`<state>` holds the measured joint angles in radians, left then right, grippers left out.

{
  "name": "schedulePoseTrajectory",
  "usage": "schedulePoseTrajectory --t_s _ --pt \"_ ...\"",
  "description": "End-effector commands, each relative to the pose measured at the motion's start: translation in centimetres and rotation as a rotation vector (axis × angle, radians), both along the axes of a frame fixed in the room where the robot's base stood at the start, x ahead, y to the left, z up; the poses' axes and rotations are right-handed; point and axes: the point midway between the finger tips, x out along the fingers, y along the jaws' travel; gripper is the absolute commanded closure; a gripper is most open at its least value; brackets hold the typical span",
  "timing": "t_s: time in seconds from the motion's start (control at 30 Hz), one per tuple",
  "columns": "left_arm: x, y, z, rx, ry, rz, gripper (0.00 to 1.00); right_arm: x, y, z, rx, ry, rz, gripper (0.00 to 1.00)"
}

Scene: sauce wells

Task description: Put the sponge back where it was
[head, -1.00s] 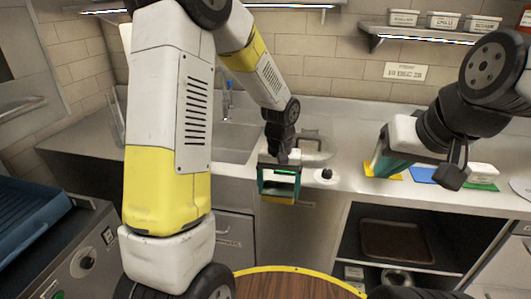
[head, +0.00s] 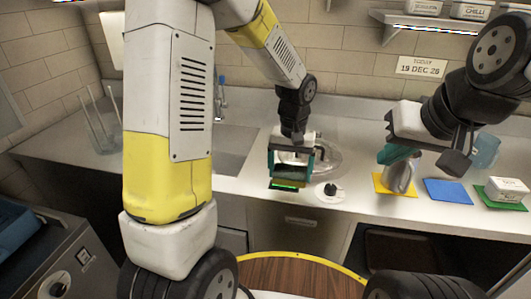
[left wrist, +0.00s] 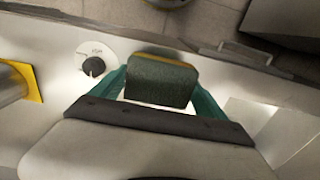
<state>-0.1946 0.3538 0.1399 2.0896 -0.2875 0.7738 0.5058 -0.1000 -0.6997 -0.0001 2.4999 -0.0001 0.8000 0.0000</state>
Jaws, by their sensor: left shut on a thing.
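The sponge (left wrist: 160,84) is a block with a dark green face and a thin yellow edge. My left gripper (left wrist: 157,98) is shut on it, a teal finger on each side. In the head view the left gripper (head: 291,163) holds the sponge (head: 291,173) over the front part of the counter, left of a black knob on a white disc (head: 330,190). Whether the sponge touches anything below is unclear. My right gripper (head: 398,155) is by the yellow mat (head: 381,185) on the right; its fingers are partly hidden by its own body.
A grey bottle (head: 399,178) stands on the yellow mat. The blue mat (head: 448,191) is bare; the green mat bears a white tub (head: 508,188). A clear rounded thing (head: 328,158) is behind the left gripper. The sink (head: 228,150) is to the left, with clear counter between.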

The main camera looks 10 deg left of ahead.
Motion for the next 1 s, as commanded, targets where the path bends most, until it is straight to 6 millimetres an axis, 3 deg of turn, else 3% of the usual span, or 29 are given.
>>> schedulePoseTrajectory --t_s 0.3,0.5,0.83,1.0 --pt "4.9 6.9 -0.9 0.0 0.001 0.007 0.53 0.0 0.0 0.0 0.0 0.0 0.0 1.0" --pt "7.2 10.1 -1.2 0.0 0.0 0.004 0.53 0.0 0.0 0.0 0.0 0.0 0.0 1.0" --pt "8.7 12.3 -1.7 0.0 0.002 0.002 0.53 0.0 0.0 0.0 0.0 0.0 0.0 1.0" --pt "8.5 12.1 -4.5 0.0 0.004 0.0 0.53 0.0 0.0 0.0 0.0 0.0 0.0 1.0"
